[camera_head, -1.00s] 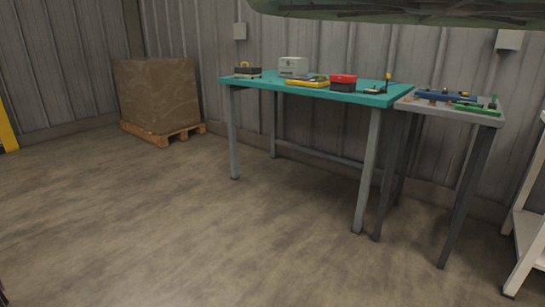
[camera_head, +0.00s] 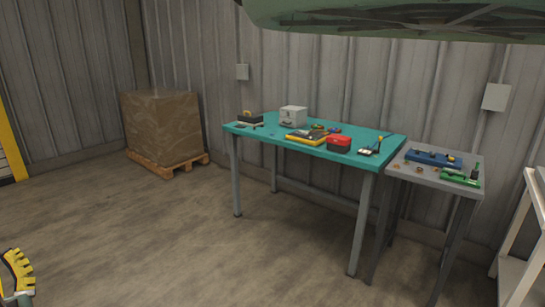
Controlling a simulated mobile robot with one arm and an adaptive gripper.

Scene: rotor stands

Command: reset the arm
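A curved yellow part with dark ribs, which looks like a finger of my gripper (camera_head: 17,272), shows at the bottom left corner. A grey-green piece joins its lower end. The rest of the gripper and my arm are cut off by the frame edge. I cannot tell whether the gripper is open or shut, or whether it holds anything. Nothing is seen touching the visible part.
A teal table (camera_head: 250,133) bears a grey box (camera_head: 293,116), a red-topped box (camera_head: 339,144) and tools. A grey stand (camera_head: 405,172) holds blue and green parts. A wrapped load (camera_head: 162,125) sits on a pallet. A green object (camera_head: 400,15) hangs overhead. The floor (camera_head: 150,240) is clear.

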